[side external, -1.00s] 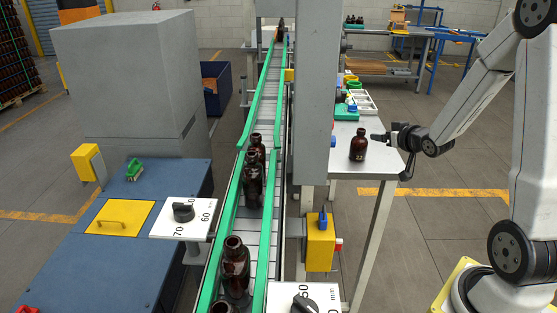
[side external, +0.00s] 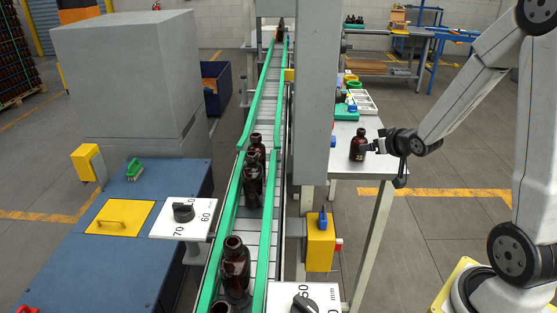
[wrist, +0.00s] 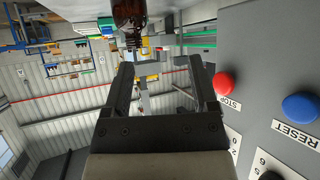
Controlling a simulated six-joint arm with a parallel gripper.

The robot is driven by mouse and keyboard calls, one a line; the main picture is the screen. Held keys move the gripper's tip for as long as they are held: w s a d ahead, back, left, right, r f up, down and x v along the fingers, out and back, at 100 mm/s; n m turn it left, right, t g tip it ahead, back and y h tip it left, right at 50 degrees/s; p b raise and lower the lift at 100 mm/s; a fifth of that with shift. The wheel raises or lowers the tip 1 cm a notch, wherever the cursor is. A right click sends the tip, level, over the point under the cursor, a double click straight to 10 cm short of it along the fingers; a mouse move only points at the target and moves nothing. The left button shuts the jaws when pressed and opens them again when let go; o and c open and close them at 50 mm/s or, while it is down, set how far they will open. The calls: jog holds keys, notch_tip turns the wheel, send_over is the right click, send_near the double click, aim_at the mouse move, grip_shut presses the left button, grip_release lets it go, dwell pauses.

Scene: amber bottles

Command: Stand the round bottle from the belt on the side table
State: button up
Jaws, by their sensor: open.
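A brown round bottle (side external: 357,145) stands upright on the white side table (side external: 350,169), near its front part. My gripper (side external: 370,147) is just to the right of this bottle, at about the height of its body. In the wrist view, the gripper (wrist: 162,63) is open with nothing between its fingers. The bottle (wrist: 130,12) shows upside down at the top edge there, partly cut off, its neck beyond the left fingertip. Whether finger and bottle touch cannot be told.
Several more brown bottles (side external: 236,262) stand on the conveyor belt (side external: 266,100) between green rails. A grey column (side external: 314,90) rises between belt and table. Trays (side external: 361,102) and small coloured items lie on the table behind the bottle. Red (wrist: 224,84) and blue (wrist: 300,107) buttons show at right in the wrist view.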

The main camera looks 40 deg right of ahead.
jog(key=s+a+f+n+g+y, duration=0.2)
jog(key=s+a+g, duration=0.2)
jog(key=a, duration=0.7)
jog(key=s+a+f+n+g+y, duration=0.1)
jog(key=s+a+g, duration=0.3)
jog(key=a, duration=0.7)
jog(key=shift+s+f+n+y, duration=0.4)
jog(key=shift+s+f+y, duration=0.15)
jog(key=shift+s, duration=0.55)
